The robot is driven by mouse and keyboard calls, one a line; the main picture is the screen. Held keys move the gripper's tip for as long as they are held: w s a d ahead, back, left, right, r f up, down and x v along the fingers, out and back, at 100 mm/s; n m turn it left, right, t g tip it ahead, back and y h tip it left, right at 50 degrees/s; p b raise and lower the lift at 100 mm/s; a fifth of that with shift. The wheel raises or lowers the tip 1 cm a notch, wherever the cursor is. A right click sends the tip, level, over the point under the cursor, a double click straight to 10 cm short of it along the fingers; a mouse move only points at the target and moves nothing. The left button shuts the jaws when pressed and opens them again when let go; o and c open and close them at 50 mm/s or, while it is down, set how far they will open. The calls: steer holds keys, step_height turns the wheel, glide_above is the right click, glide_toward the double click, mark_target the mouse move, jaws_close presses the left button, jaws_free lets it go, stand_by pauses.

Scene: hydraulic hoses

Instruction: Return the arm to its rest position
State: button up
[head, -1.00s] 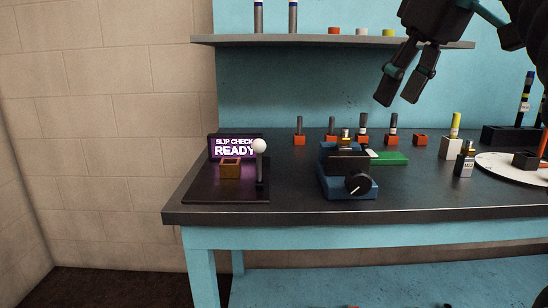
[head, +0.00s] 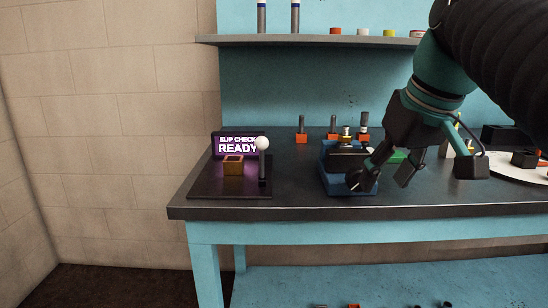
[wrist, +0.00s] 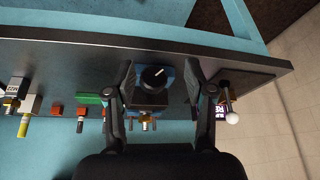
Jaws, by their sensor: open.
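My gripper (head: 382,178) hangs in front of the blue device in the head view, its two fingers spread and empty. The wrist view shows my gripper (wrist: 160,78) open, with the blue device's black dial (wrist: 154,77) between the fingers in the picture. I cannot tell the exact gap between fingers and device. The arm bends in from the upper right of the head view and hides part of the bench behind it. The blue device (head: 338,184) stands on the dark bench top, with a brass-coloured fitting (head: 346,134) upright on it.
A lit "SLIP CHECK READY" sign (head: 237,146), a brass-coloured block (head: 233,166) and a white-knobbed lever (head: 262,146) stand at the bench's left. Fittings in orange bases (head: 302,138) line the back. A shelf (head: 320,40) hangs above. A white disc (head: 520,172) lies right.

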steer(key=s+f+m, duration=0.1)
steer(key=s+f, duration=0.2)
steer(key=f, duration=0.5)
steer(key=s+f+m+h, duration=0.1)
steer(key=s+f, duration=0.2)
steer(key=f, duration=0.6)
steer(key=s+a+f+t, duration=0.1)
steer(key=s+f, duration=0.2)
steer(key=f, duration=0.6)
steer(key=shift+s+m, duration=0.15)
steer(key=shift+m, duration=0.25)
